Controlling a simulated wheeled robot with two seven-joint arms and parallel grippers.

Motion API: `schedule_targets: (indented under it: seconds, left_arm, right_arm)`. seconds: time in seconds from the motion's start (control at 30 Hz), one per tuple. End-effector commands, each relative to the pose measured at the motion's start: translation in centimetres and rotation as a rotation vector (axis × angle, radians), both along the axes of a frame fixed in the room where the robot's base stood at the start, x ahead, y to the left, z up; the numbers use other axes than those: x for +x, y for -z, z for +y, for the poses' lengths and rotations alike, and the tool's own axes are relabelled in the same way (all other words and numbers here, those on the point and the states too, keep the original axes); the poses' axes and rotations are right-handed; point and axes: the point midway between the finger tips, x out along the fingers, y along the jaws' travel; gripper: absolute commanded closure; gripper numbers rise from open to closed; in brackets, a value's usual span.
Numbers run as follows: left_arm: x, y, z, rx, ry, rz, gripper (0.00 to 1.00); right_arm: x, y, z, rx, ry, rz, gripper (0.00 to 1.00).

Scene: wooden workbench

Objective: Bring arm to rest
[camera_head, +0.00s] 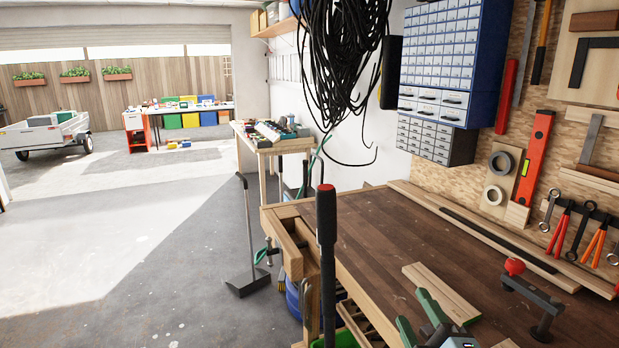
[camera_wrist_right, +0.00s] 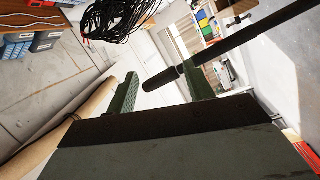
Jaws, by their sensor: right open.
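My right gripper (camera_head: 420,318) shows at the bottom of the head view, its green fingers beside a light wooden board on the workbench (camera_head: 390,240). In the right wrist view the two green fingers (camera_wrist_right: 158,76) stand apart and the gripper is open. A long dark bar with a thick end (camera_wrist_right: 235,52) crosses the wrist view near the fingers; the fingers are not closed on it. My left gripper is not in view.
A tall dark handle with a red band (camera_head: 326,240) rises at the bench's left front. A red-knobbed clamp (camera_head: 534,290) stands on the bench at right. Drawer cabinets (camera_head: 440,65) and tools hang on the wall. Black cables (camera_head: 345,50) hang behind. Open floor (camera_head: 90,260) lies left.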

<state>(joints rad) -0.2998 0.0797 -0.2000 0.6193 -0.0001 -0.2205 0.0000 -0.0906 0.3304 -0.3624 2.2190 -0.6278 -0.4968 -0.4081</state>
Motion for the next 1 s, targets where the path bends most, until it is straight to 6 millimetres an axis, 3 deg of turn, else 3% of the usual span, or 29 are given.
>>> schedule_targets:
  seconds: [0.1, 0.3, 0.5, 0.7, 1.0]
  left_arm:
    - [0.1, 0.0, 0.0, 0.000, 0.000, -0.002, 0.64]
    - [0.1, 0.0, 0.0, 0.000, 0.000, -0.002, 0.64]
    - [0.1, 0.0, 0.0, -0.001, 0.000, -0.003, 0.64]
    - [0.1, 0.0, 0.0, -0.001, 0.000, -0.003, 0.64]
    - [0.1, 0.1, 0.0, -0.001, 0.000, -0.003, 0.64]
  right_arm:
    - [-2.9, 6.1, -3.2, 0.266, 0.161, 0.307, 0.48]
    - [-10.6, 14.5, -5.6, 0.601, 0.409, 0.760, 0.48]
    - [-18.1, 18.8, -5.5, 0.785, 0.587, 1.075, 0.48]
    - [-24.6, 21.0, -4.8, 0.898, 0.735, 1.327, 0.48]
    - [-22.8, 29.3, -4.6, 0.873, 0.742, 1.345, 0.48]
